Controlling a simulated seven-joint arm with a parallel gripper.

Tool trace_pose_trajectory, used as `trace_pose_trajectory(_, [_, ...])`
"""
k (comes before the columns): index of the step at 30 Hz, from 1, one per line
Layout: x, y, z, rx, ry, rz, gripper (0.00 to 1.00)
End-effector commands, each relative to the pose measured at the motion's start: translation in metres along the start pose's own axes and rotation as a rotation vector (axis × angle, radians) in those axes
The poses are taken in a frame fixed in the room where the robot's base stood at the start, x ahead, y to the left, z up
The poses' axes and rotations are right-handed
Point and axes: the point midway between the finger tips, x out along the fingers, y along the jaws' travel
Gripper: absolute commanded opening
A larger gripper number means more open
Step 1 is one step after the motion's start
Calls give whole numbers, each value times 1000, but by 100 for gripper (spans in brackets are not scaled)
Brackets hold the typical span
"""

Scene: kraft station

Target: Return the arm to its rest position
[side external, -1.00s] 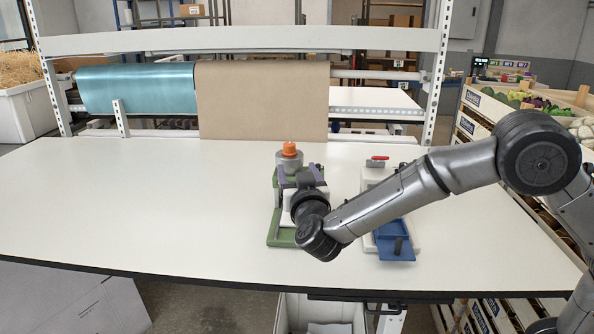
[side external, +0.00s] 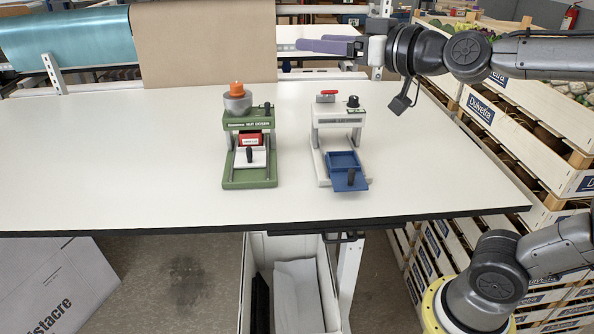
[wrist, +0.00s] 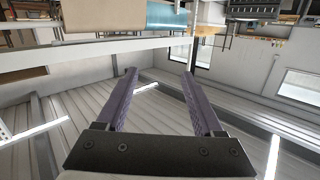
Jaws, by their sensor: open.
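My gripper (side external: 318,46) is raised at the top right of the side external view, above and behind the table devices, pointing left. In the wrist view its two purple fingers (wrist: 158,95) stand apart with nothing between them. My arm stretches to the right from it, well clear of the table. A green device (side external: 249,172) with a grey and orange top stands on the table. A white device (side external: 318,150) with a blue drawer (side external: 349,172) pulled out at its front stands to its right. My gripper touches neither device.
The white table (side external: 120,155) is mostly bare on the left. A rack with a teal roll (side external: 70,38) and a brown paper roll (side external: 205,40) stands behind it. Wooden crates (side external: 520,125) are stacked at the right. An open bin (side external: 290,285) sits below the table.

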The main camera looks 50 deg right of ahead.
Motion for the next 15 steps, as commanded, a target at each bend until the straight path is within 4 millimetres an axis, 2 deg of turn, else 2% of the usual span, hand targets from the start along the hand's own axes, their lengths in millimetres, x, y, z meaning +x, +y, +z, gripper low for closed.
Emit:
trace_pose_trajectory(1, [-18, -2, 16, -17, -64, -25, 69])
trace_pose_trajectory(5, [-60, -4, 74, -60, -287, -69, 69])
trace_pose_trajectory(9, [-108, 4, 142, -91, -558, -61, 69])
trace_pose_trajectory(12, [-138, 13, 184, -101, -741, -34, 69])
trace_pose_trajectory(15, [-160, 21, 211, -98, -885, 0, 69])
